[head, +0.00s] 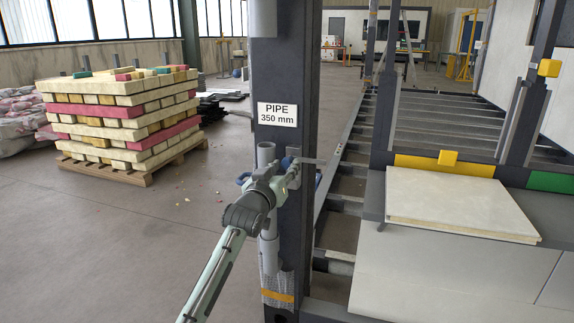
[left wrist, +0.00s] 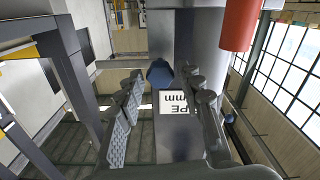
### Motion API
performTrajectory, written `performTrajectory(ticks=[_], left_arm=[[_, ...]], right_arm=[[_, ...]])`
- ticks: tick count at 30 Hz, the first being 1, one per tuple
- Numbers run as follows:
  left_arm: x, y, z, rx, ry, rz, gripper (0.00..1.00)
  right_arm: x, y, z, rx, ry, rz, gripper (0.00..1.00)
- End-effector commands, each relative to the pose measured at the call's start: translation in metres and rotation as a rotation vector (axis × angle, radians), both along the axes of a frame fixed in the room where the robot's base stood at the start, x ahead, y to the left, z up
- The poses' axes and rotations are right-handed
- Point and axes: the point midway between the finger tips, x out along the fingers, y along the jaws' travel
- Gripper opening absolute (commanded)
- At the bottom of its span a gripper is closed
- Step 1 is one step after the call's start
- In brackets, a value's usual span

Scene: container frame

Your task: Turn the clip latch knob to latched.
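The dark blue clip latch knob (left wrist: 160,73) shows in the left wrist view, in front of the dark upright post (head: 287,80). My left gripper (left wrist: 162,82) is open, with a finger on either side of the knob and gaps visible between; I cannot tell whether either finger touches it. In the head view my left gripper (head: 295,168) is at the post, below the white "PIPE 350 mm" sign (head: 277,115). Small blue parts show around it there, partly hidden by the gripper. The knob's latch position cannot be read. My right gripper is not in view.
A grey vertical pipe (head: 268,245) stands along the post. A red cylinder (left wrist: 240,22) shows at the upper right of the left wrist view. A pale board (head: 465,205) lies on the frame at right. A pallet stack (head: 125,120) stands behind left, with open floor around.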

Motion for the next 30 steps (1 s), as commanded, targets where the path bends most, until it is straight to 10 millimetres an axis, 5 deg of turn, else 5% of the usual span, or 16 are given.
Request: performTrajectory(ticks=[6, 15, 24, 30], left_arm=[[0.02, -0.007, 0.0, 0.0, 0.001, 0.0, 0.37], [0.023, -0.007, -0.001, 0.0, 0.001, 0.0, 0.37], [0.023, -0.007, -0.001, 0.0, 0.001, 0.001, 0.01], [0.023, -0.007, -0.001, 0.001, 0.002, 0.001, 0.0]], right_arm=[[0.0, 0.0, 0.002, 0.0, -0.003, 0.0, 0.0], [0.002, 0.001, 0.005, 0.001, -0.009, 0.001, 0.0], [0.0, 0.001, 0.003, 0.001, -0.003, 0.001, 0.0], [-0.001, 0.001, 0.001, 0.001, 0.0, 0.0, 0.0]])
